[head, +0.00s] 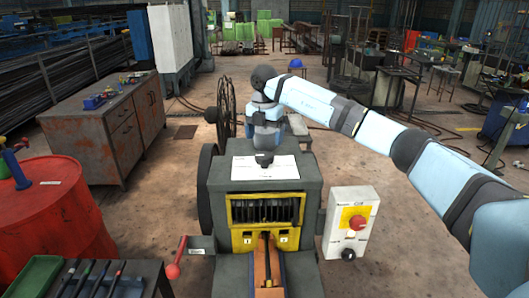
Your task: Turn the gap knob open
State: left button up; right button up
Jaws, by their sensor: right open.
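A grey capstan machine (223,173) stands in the middle of the head view, with a white plate (283,173) on top. A small dark knob (264,159) sits on the plate, and I take it for the gap knob. My right arm reaches in from the right. Its gripper (265,147) points down right over the knob and is open. The fingers are small and dark here, so I cannot tell whether they are around the knob or just above it. My left gripper is not in view.
A control box (336,233) with a red button (357,223) stands right of the machine. A red-ended lever (173,270) sticks out at front left. A spoked wheel (227,104) stands behind. A red drum (50,215) and a cabinet (122,140) are at left.

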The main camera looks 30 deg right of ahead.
aim_at(264, 155)
notch_tip(264, 155, up, 8)
jog(key=shift+f+b, duration=0.25)
jog(key=shift+b, duration=0.15)
dwell(0.3)
